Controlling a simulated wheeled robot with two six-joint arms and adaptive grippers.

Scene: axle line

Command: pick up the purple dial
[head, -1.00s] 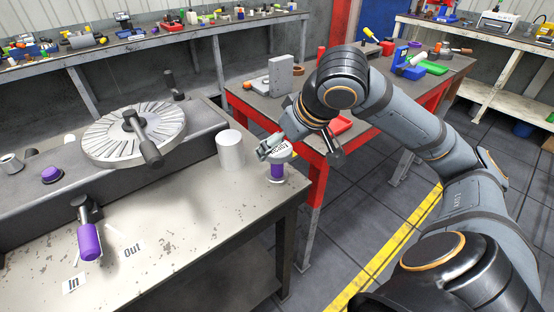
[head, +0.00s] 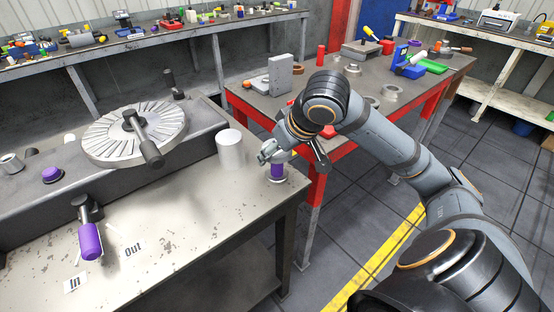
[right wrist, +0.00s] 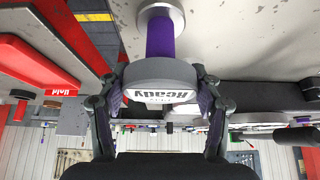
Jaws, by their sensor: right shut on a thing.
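The purple dial (head: 277,170) has a purple stem, a grey round head and a pale foot, and stands near the right corner of the front bench. In the right wrist view its purple stem (right wrist: 160,36) runs to a grey head labelled "Ready". My right gripper (head: 270,153) is at the dial's head, and its fingers are shut on either side of that head in the right wrist view (right wrist: 160,88). The foot appears to be on or very close to the bench top; I cannot tell which. My left gripper is not in view.
A white cylinder (head: 230,150) stands just left of the dial. A slotted round plate (head: 134,137), a purple-handled lever (head: 90,241) and a purple knob (head: 52,174) are farther left. A red-framed table (head: 330,150) stands behind, beyond a gap.

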